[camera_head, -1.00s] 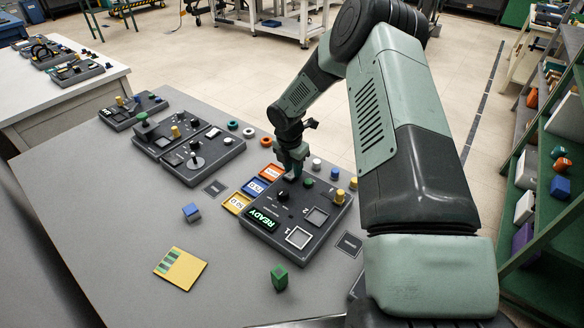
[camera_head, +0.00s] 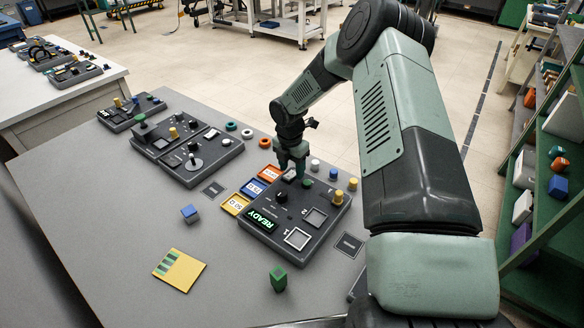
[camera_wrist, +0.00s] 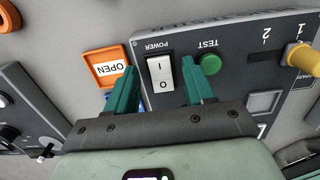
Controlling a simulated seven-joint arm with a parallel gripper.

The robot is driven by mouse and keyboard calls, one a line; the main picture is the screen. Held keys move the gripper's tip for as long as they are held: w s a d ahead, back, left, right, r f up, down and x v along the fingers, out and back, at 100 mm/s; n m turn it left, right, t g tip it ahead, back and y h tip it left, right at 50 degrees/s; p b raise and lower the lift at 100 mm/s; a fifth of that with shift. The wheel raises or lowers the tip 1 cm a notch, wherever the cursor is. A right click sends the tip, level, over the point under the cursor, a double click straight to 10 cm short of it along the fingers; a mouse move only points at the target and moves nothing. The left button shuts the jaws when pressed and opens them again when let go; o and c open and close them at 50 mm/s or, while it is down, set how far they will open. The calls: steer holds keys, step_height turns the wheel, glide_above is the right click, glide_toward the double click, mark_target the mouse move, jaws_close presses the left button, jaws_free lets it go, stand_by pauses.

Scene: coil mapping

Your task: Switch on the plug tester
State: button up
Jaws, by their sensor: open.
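The plug tester (camera_head: 262,240) is a dark grey panel on the table, with a green READY display (camera_head: 262,219). In the wrist view its white POWER rocker switch (camera_wrist: 160,78), marked I and O, shows between my fingers, upside down. The green TEST button (camera_wrist: 210,64) is just right of the switch, by my right finger. My gripper (camera_head: 296,174) points down at the tester's far edge; in the wrist view (camera_wrist: 160,82) its teal fingers are open, one each side of the switch. I cannot tell whether the fingertips touch the panel. The head view mostly hides the switch behind the gripper.
Orange OPEN (camera_head: 271,172), blue and yellow (camera_head: 236,204) trays line the tester's left side. Yellow knobs (camera_wrist: 302,57) and pegs stand at its right.

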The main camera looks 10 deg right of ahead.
step_height(320, 180, up, 10)
steer(key=shift+s+a+r, duration=0.2)
steer(key=shift+a, duration=0.05)
stand_by(0.4)
step_height(320, 180, up, 13)
steer(key=m+t+h, duration=0.1)
steer(key=m, duration=0.4)
glide_above(291, 175)
steer(key=s, duration=0.5)
steer(key=s+d+r+m, duration=0.1)
steer(key=s+r+m, duration=0.6)
steer(key=s+r, duration=0.15)
steer(key=s+r+m+t, duration=0.2)
steer(key=s+r+m, duration=0.1)
steer(key=s+m, duration=0.4)
steer(key=s+d+r+m+t+y, duration=0.1)
steer(key=s+r+m, duration=0.3)
steer(key=s, duration=1)
steer(key=m+t, duration=0.1)
steer(key=m, duration=0.2)
steer(key=shift+s+r+m+y, duration=0.15)
steer(key=shift+s+m+y, duration=0.15)
steer(key=shift+o, duration=0.3)
steer(key=shift+d, duration=0.1)
